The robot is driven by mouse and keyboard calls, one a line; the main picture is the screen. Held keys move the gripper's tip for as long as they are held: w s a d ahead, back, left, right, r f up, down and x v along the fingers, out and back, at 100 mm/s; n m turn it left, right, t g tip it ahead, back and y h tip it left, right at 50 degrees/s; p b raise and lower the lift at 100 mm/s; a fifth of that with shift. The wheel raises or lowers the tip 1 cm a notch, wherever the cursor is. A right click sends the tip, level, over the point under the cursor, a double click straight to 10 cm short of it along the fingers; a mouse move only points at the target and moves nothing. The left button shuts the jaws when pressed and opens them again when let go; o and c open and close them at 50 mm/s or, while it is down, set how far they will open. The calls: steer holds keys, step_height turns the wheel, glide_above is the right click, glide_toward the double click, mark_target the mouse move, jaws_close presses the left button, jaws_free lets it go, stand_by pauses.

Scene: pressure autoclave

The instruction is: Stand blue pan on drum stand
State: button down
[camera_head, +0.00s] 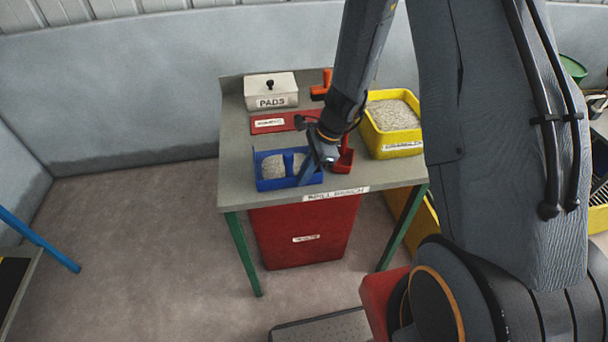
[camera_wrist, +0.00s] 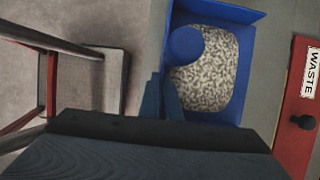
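The blue pan (camera_head: 262,183) sits on the bench top near its front left edge, with grey granules inside. A blue upright handle or post (camera_head: 288,163) rises from it. In the wrist view, the pan (camera_wrist: 243,60) shows granules and the round top of the post (camera_wrist: 186,45). My gripper (camera_head: 308,172) is at the pan's right end in the head view, close to the post. Its fingers (camera_wrist: 161,98) show at the pan's edge in the wrist view. Contact and finger gap are unclear. I cannot identify the drum stand.
The bench (camera_head: 235,190) also holds a PADS box (camera_head: 271,90), a red plate (camera_head: 285,122), a red scoop (camera_head: 344,160) and a yellow granule tub (camera_head: 396,143). A red bin (camera_head: 305,225) stands below. A low grey platform (camera_head: 320,328) is at the bottom.

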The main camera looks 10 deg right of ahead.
steer(key=shift+f, duration=0.15)
steer(key=c, duration=2.4)
jaws_free()
steer(key=shift+f, duration=0.1)
steer(key=shift+c, duration=0.2)
steer(key=o, duration=0.4)
steer(key=shift+o, duration=0.2)
